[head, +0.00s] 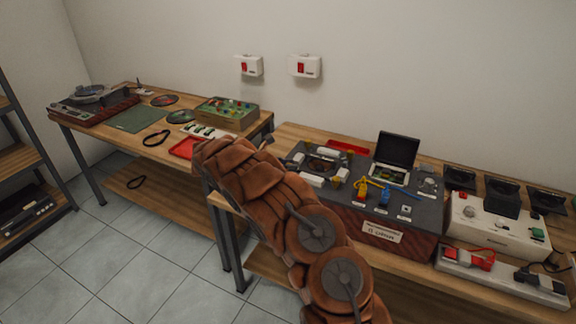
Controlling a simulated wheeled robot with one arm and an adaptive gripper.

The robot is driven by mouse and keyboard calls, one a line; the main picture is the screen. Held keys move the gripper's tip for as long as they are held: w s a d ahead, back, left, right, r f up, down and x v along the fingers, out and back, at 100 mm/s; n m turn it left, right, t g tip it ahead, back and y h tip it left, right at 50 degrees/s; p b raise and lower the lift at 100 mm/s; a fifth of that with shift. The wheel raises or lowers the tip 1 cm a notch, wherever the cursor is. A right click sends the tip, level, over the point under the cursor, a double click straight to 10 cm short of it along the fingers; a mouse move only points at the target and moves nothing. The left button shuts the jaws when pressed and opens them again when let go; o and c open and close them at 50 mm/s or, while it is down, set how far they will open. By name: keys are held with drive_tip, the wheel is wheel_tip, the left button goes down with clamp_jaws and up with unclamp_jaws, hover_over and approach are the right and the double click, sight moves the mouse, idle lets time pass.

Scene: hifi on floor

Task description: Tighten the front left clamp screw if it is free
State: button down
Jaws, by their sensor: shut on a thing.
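A grey-topped work unit (398,214) with a brown front and a white label stands on the right bench. At its left end, several pale clamp-like blocks (312,180) surround a dark round part (322,162). The clamp screws are too small to make out, so I cannot tell whether the front left one is free. My brown arm reaches up from the bottom and covers the area just left of these blocks. My gripper cannot be made out; the arm seems to hide it.
A yellow tool (362,188), a blue tool (385,196) and an open black case (396,150) are on the unit. A white box (497,229) and a power strip (500,276) stand at right. The left bench (98,124) holds a turntable and discs.

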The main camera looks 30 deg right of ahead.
idle(0.3)
drive_tip(key=c, duration=0.9)
unclamp_jaws()
drive_tip(key=v, duration=1.2)
drive_tip(key=shift+r, duration=0.1)
